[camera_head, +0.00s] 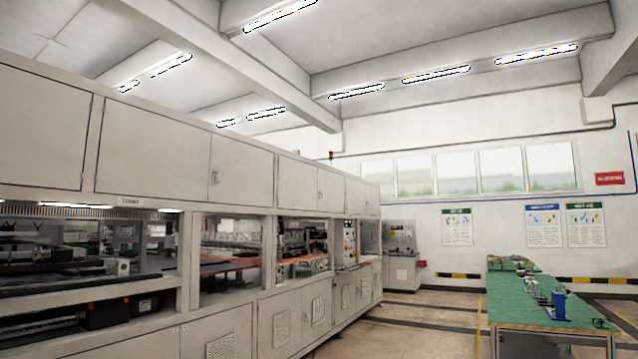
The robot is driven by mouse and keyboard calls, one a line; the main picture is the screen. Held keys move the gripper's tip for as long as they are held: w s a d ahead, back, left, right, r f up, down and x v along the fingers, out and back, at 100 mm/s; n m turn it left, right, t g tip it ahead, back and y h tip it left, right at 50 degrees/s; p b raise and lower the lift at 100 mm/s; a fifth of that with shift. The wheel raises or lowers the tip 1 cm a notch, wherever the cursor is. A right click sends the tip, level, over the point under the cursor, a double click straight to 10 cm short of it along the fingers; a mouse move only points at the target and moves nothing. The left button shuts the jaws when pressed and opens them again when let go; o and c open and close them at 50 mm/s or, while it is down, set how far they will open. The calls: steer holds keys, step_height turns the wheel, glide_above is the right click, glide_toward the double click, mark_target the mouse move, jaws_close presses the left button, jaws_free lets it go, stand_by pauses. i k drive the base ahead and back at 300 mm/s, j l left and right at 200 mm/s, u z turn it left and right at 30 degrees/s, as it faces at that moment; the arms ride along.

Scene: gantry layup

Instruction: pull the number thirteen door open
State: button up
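A long pale grey machine (190,208) runs from the left foreground to the back. Its upper row has several flat doors: a large one (40,128) at far left, a wide one (152,152) beside it, and narrower ones such as this door (240,170) farther back. A small dark handle shows near the seam between two of them. Lower vented doors (222,345) line the base. All these doors look shut. I cannot read a number thirteen on any door. My gripper is not in view.
A green-topped workbench (525,300) with small devices stands at the right. Open floor (425,338) lies between it and the machine. A grey cabinet (402,272) stands at the far end. Posters and windows are on the back wall, above a black-and-yellow strip.

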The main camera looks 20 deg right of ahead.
mark_target(246, 170)
steer(key=i+z, duration=0.15)
steer(key=i, duration=3.9)
